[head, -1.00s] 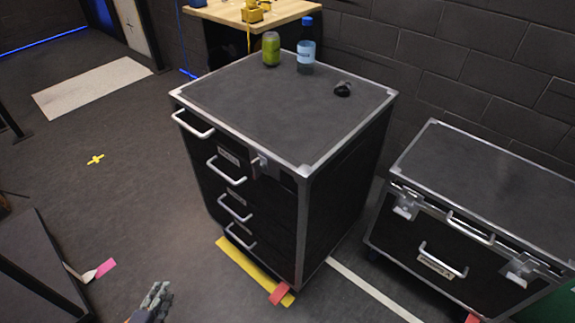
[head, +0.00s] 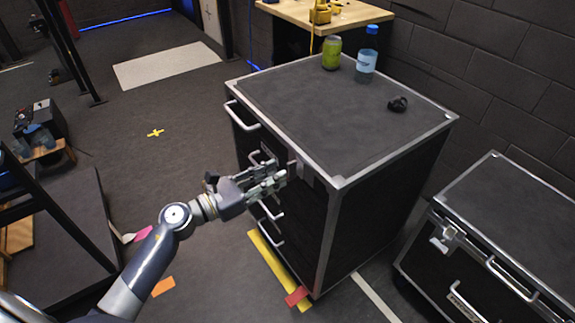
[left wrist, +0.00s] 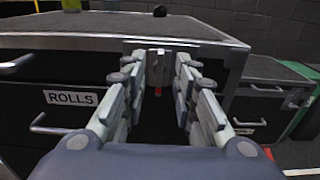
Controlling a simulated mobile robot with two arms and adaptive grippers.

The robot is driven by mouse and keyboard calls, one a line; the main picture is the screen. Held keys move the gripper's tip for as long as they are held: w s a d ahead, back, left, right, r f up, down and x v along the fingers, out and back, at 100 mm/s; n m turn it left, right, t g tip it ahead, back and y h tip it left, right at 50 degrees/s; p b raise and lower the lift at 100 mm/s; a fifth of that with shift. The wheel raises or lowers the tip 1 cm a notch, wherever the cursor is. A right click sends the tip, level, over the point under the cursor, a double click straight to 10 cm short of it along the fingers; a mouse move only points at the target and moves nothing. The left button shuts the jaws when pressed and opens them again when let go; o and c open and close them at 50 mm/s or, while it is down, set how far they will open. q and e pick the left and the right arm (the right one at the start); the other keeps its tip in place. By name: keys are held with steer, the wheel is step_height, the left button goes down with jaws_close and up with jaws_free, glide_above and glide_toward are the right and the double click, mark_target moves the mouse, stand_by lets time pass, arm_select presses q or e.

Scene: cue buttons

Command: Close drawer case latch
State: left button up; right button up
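The drawer case (head: 345,100) is a black cabinet with silver edges and several drawers. Its metal latch (head: 304,172) is on the front near the right corner, partly hidden behind my fingers. My left gripper (head: 276,178) reaches in from the left and is just in front of the latch. In the left wrist view, the left gripper (left wrist: 158,88) is open, with its fingers apart and nothing held. The latch (left wrist: 158,66) shows between and beyond the fingertips, under the silver top edge. Contact cannot be told. My right gripper is not in view.
A green can (head: 331,54), a blue bottle (head: 367,55) and a small black object (head: 398,104) are on the case top. A lower black case (head: 515,215) stands at right. Drawer handles (head: 241,115) stick out in front. Open floor (head: 190,115) lies left.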

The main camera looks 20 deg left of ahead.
mark_target(294, 170)
arm_select(q)
steer(key=shift+p+x, duration=0.35)
steer(key=shift+x, duration=1.95)
steer(key=shift+c, duration=0.6)
jaws_close()
